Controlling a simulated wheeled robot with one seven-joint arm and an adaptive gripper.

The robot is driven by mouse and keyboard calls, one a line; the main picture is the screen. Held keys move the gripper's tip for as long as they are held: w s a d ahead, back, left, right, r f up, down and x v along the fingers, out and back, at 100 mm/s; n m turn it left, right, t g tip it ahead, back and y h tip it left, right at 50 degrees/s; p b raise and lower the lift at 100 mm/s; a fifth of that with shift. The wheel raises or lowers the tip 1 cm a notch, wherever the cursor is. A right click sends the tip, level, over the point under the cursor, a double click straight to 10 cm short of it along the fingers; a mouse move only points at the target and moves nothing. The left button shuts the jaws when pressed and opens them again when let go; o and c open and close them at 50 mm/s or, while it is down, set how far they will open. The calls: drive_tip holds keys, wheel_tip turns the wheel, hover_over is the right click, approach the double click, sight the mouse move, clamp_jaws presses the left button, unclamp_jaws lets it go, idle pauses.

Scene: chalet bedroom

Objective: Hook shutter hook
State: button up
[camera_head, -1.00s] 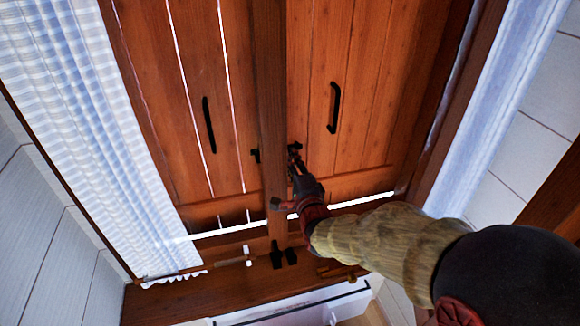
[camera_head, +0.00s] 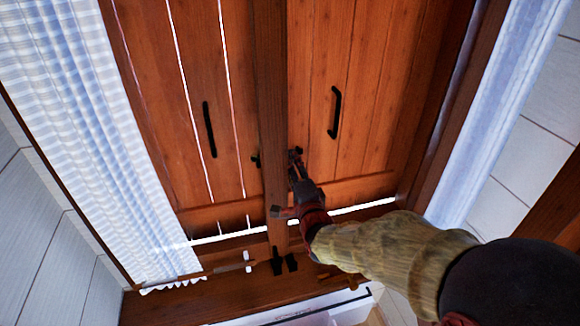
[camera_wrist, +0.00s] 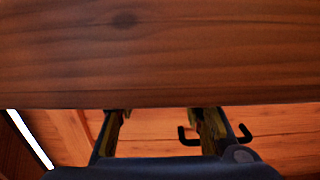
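Two brown wooden shutters, left (camera_head: 185,110) and right (camera_head: 375,100), stand behind a dark wooden post (camera_head: 270,90) in the head view. Each bears a black bar handle. A small black fitting (camera_head: 256,160) shows just left of the post. My gripper (camera_head: 296,158) reaches in at the post's right edge, before the lower right shutter. In the wrist view my gripper (camera_wrist: 163,120) has its two fingers spread apart, tips at the post's lower edge. A black hook-shaped piece (camera_wrist: 186,136) shows beside and partly behind the right finger. I cannot tell whether they touch.
The post (camera_wrist: 160,55) fills the upper wrist view, close to my fingertips. A wooden sill (camera_head: 190,300) lies below, with black fittings (camera_head: 283,263) on it. White curtains hang at left (camera_head: 80,130) and right (camera_head: 500,110).

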drive_tip(key=shift+s, duration=0.1)
drive_tip(key=v, duration=1.2)
drive_tip(key=s+d+n+g+h, duration=0.3)
drive_tip(key=s+d+n+g, duration=0.2)
drive_tip(key=d+n, duration=0.25)
drive_tip(key=s+d+n+g+h, duration=0.1)
drive_tip(key=s+d+n+g, duration=0.2)
drive_tip(key=s, duration=0.6)
drive_tip(key=s+d+n+g+h, duration=0.1)
drive_tip(key=s+d+n+g, duration=0.2)
drive_tip(key=s, duration=0.7)
drive_tip(key=d+n, duration=0.1)
drive_tip(key=d, duration=0.1)
drive_tip(key=shift+s+d+g, duration=0.3)
drive_tip(key=shift+g, duration=0.1)
drive_tip(key=shift+f, duration=0.15)
